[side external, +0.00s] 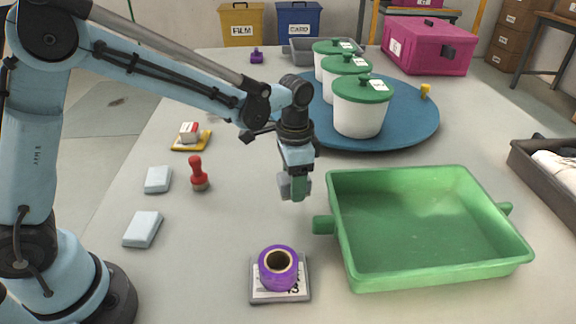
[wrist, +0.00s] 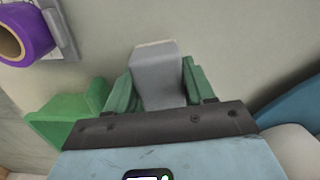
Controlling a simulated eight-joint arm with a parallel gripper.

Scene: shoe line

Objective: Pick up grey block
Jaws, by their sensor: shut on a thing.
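The grey block (wrist: 157,72) is between the two green finger pads of my gripper (wrist: 156,82) in the wrist view. My gripper is shut on it. In the side external view the block (side external: 284,186) shows at the tips of my gripper (side external: 294,186), which points down. Part of the block is hidden behind the fingers in the side view.
A green tray (side external: 347,240) lies to the right. A purple roll (side external: 278,268) sits on a small plate in front. A red stamp (side external: 198,175) and light-blue blocks (side external: 142,229) are left. White tubs with green lids (side external: 360,108) stand on a blue disc (side external: 415,125) behind.

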